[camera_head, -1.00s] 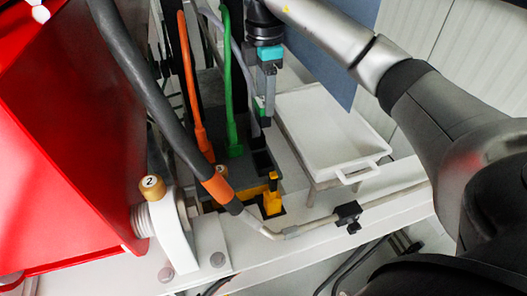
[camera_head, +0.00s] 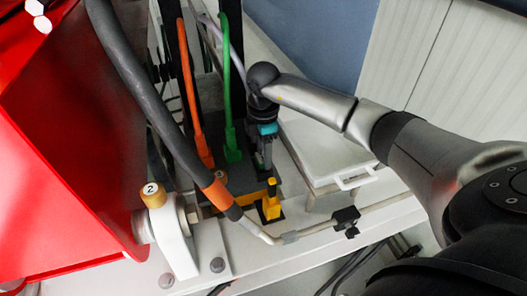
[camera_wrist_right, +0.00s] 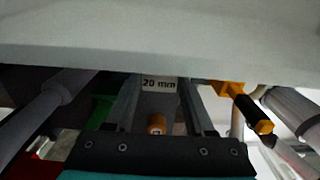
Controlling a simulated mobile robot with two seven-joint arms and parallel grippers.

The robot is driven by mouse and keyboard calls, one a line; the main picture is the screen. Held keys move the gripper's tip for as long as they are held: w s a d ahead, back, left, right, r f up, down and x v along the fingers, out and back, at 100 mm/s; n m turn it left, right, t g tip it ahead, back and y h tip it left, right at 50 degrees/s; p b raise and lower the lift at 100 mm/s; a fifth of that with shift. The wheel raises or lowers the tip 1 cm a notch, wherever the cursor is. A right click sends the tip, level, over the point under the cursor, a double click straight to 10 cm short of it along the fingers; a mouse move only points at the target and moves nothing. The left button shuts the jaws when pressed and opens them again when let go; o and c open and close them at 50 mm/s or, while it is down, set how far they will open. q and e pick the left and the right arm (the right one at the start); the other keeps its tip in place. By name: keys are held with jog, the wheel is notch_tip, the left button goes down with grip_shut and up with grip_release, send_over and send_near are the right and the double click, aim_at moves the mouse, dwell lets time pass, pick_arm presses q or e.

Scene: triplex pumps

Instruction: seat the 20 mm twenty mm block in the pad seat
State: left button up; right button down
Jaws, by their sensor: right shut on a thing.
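My right gripper (camera_head: 264,168) points down in the head view, just above the dark fixture behind the yellow handled part (camera_head: 271,202). In the right wrist view its two fingers (camera_wrist_right: 160,108) are shut on a pale grey block (camera_wrist_right: 158,102) labelled "20 mm". In the head view the block is not clear between the dark fingers. I cannot make out the pad seat. Whether the block touches anything below is hidden. The yellow part also shows right of the fingers in the wrist view (camera_wrist_right: 248,107). My left gripper is not in view.
A white tray (camera_head: 354,181) stands right of the gripper. An orange hose (camera_head: 188,90), a green hose (camera_head: 226,85) and a thick grey hose (camera_head: 140,85) rise to the left. A red housing (camera_head: 60,150) and a brass knob marked 2 (camera_head: 152,195) are further left.

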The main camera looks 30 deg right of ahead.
jog(key=shift+f, duration=0.1)
jog(key=shift+c, duration=1.3)
grip_release()
notch_tip(320, 180, up, 12)
jog(key=b, duration=0.1)
jog(key=shift+r, duration=0.2)
jog(key=shift+f, duration=0.1)
